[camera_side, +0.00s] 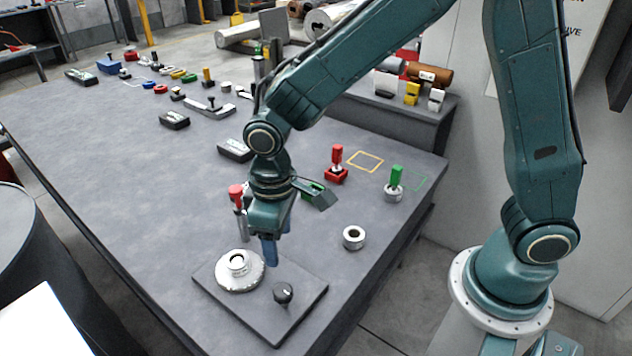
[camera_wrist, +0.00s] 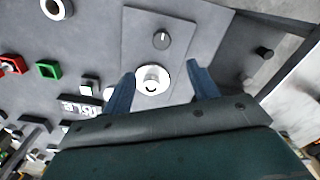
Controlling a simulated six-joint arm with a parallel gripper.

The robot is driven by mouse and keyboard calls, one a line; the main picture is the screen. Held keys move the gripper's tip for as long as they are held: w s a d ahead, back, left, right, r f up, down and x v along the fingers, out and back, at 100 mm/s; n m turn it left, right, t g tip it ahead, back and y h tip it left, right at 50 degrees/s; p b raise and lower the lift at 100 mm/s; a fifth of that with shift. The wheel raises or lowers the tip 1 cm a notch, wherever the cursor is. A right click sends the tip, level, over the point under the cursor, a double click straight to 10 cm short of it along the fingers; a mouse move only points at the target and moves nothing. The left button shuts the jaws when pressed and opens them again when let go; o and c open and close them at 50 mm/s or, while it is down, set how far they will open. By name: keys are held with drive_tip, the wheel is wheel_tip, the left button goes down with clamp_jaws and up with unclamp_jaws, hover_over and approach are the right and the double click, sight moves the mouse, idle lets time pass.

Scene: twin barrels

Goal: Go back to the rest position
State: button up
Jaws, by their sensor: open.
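My gripper (camera_side: 271,248) hangs fingers-down near the front of the grey table, just above and to the right of a white round fitting (camera_side: 232,276). Its two blue fingers are apart with nothing between them in the side view. In the wrist view my gripper (camera_wrist: 159,72) is also open, and the white fitting (camera_wrist: 152,88) shows below, between the finger lines. The fitting sits on a dark square plate (camera_side: 212,290), beside a black knob (camera_side: 283,292). The knob also shows in the wrist view (camera_wrist: 161,40).
A loose metal ring (camera_side: 353,246) lies to the right. A red-handled piece (camera_side: 337,157) and a green-handled piece (camera_side: 396,178) stand near yellow and green outlines. A red-topped upright tool (camera_side: 236,194) stands close behind my gripper. Several small parts lie on the far table.

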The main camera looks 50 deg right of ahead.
drive_tip(key=s+d+r+m+t, duration=0.5)
drive_tip(key=s+d+r, duration=1.1)
drive_tip(key=d+r, duration=0.1)
drive_tip(key=shift+s+d+r+t, duration=0.15)
drive_tip(key=shift+s+d+t, duration=0.15)
drive_tip(key=shift+s, duration=0.05)
